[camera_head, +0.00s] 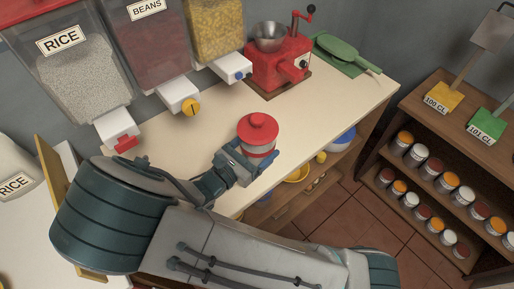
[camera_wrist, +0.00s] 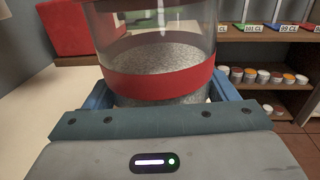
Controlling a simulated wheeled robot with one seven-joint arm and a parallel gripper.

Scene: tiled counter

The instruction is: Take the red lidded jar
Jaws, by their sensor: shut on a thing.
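The red lidded jar (camera_head: 257,131) has a red knobbed lid and stands upright over the cream counter in the head view. In the wrist view the jar (camera_wrist: 160,88) fills the middle: clear glass with a red band and grey grainy contents. My gripper (camera_head: 243,163) is shut on the jar, with its blue fingers (camera_wrist: 160,92) on either side of the lower part. The jar's base is hidden, so I cannot tell whether it touches the counter.
Behind are dispensers of rice (camera_head: 75,80), beans (camera_head: 150,45) and yellow pasta (camera_head: 215,28). A red grinder (camera_head: 275,65) and green scoop (camera_head: 340,50) stand at the back right. A shelf with small cans (camera_head: 435,168) is right. The counter between jar and grinder is clear.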

